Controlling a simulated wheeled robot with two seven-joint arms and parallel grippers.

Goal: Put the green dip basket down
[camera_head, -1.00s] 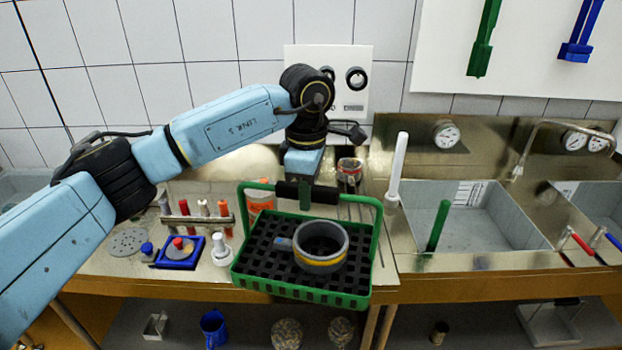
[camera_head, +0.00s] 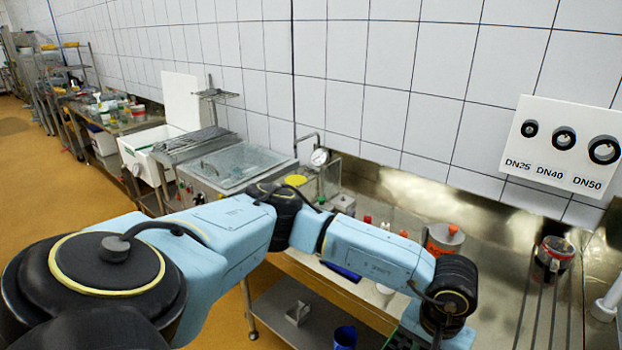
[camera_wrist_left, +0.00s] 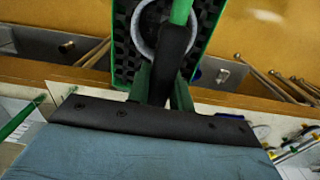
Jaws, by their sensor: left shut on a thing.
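The green dip basket (camera_wrist_left: 182,12) hangs from my left gripper (camera_wrist_left: 163,88), which is shut on the black grip of its handle in the left wrist view. A grey ring (camera_wrist_left: 143,38) lies in the basket on the black lattice floor, partly hidden by the handle. In the head view only a small part of the basket (camera_head: 400,338) shows at the bottom edge, behind my left arm; my left fingers are out of that view. Whether the basket touches anything beneath is not visible. My right gripper is not in view.
The metal counter (camera_head: 497,275) holds an orange-labelled container (camera_head: 444,239), a red-lidded jar (camera_head: 555,254) and thin rods. A wall panel (camera_head: 562,146) with DN-marked rings is at right. A glass-topped unit (camera_head: 235,166) and white basin stand at left, with open floor (camera_head: 60,230) before them.

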